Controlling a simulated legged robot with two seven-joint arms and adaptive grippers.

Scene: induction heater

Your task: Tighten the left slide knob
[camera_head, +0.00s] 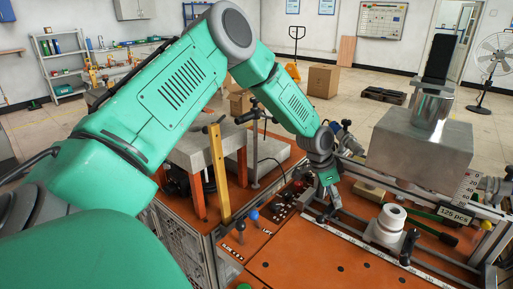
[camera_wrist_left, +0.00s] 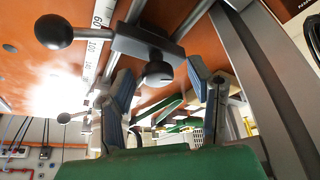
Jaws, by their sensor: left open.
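In the left wrist view a dark slide block (camera_wrist_left: 145,42) sits on a rail beside a ruler strip. A black round knob (camera_wrist_left: 158,73) sticks out of it, and a black ball-ended lever (camera_wrist_left: 54,31) reaches to the left. My left gripper (camera_wrist_left: 162,85) is open, with its blue-padded fingers on either side of the round knob; I cannot tell whether they touch it. In the head view my left gripper (camera_head: 328,198) is low at the left end of the rails, and the slide knob cannot be made out there. My right gripper is not in view.
A white cylindrical piece (camera_head: 391,218) stands by the rails, with a black handle (camera_head: 408,246) beside it. A large metal box (camera_head: 420,145) stands behind. A yellow post (camera_head: 219,175) and small levers (camera_head: 253,216) stand left of the gripper. The orange tabletop (camera_head: 320,262) in front is clear.

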